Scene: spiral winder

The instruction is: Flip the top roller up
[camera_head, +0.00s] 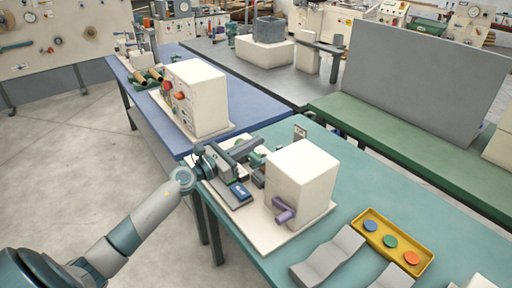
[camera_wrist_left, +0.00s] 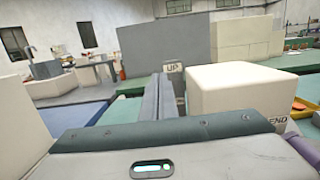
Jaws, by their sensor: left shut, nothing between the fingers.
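The winder sits on a pale base plate (camera_head: 245,225) on the teal table, with a cream box (camera_head: 302,180) and a purple handle (camera_head: 284,212) on its front. Long grey roller bars (camera_head: 238,151) reach out beside the box; I cannot tell which is the top roller. They seem to show lengthwise in the left wrist view (camera_wrist_left: 165,103), pointing toward an "UP" sign (camera_wrist_left: 173,69). My left gripper (camera_head: 207,164) is shut and empty, at the near left end of the bars. Whether it touches them is unclear. My right gripper is out of view.
A yellow tray (camera_head: 426,263) with coloured discs and grey angled blocks (camera_head: 327,258) lie to the right. A blue bench (camera_head: 150,107) with another cream machine (camera_head: 197,96) stands behind left. A large grey panel (camera_head: 425,82) stands at the back right.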

